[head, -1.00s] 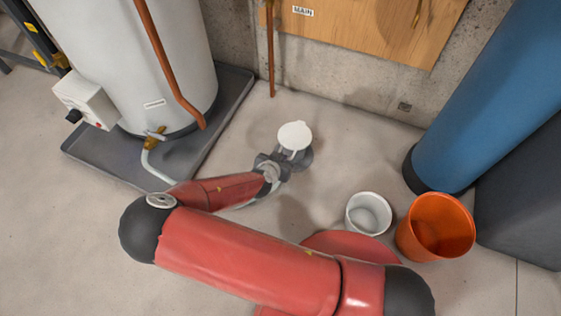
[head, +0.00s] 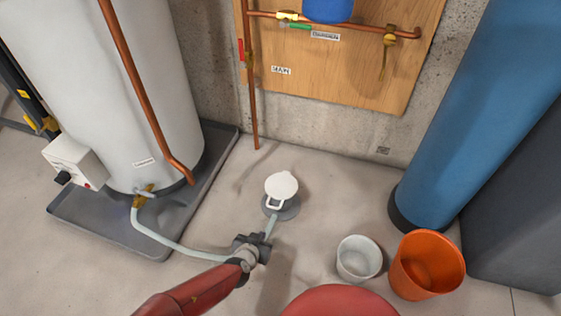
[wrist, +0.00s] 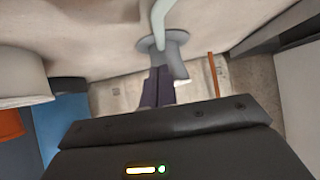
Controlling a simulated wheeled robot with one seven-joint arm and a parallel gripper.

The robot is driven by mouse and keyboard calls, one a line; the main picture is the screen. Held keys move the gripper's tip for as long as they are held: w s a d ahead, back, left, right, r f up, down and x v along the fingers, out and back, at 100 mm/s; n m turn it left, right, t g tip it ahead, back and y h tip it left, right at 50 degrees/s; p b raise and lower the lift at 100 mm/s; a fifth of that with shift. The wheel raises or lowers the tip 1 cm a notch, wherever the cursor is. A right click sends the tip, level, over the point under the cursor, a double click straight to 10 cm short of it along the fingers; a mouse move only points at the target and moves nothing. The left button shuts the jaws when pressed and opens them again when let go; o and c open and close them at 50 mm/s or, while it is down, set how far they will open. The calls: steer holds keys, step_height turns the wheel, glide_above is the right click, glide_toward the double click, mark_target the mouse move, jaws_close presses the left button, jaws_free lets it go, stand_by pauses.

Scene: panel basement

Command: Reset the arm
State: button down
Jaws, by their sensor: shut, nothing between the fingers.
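My gripper (head: 262,246) is shut and empty in the head view, low in the middle, on the near side of the floor drain (head: 284,208). Its dark fingers (wrist: 157,86) lie together in the wrist view, pointing toward the drain (wrist: 150,43). A pale hose (head: 180,245) runs from the water heater's brass valve, passes behind my gripper in the picture, and ends at the drain. My red forearm enters from the bottom edge. A round white lid (head: 281,185) shows at the drain.
The white water heater (head: 110,90) stands in a grey tray (head: 100,232) at left. A white bucket (head: 358,260) and an orange bucket (head: 428,265) stand at right, near a blue cylinder (head: 450,130). A wooden panel (head: 340,65) with copper pipes is on the wall.

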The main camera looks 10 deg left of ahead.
steer(key=d+r+g+y+p, duration=0.2)
steer(key=d+r+g, duration=0.1)
steer(key=r, duration=0.9)
steer(key=d+r+g+y+p, duration=0.1)
steer(key=d+r+g+p, duration=0.2)
steer(key=r, duration=0.9)
steer(key=d+r+g+y+p, duration=0.2)
steer(key=d+r, duration=0.2)
steer(key=r, duration=0.8)
steer(key=s+d+r+n+t+h+p, duration=0.1)
steer(key=s+d+r+p, duration=0.1)
steer(key=s+d+r, duration=0.4)
steer(key=s+d+r+n+t+h+p, duration=0.1)
steer(key=s+d+r+t+h, duration=0.1)
steer(key=s+d+r, duration=0.4)
steer(key=d+r, duration=0.5)
steer(key=r, duration=0.2)
steer(key=shift+p, duration=0.35)
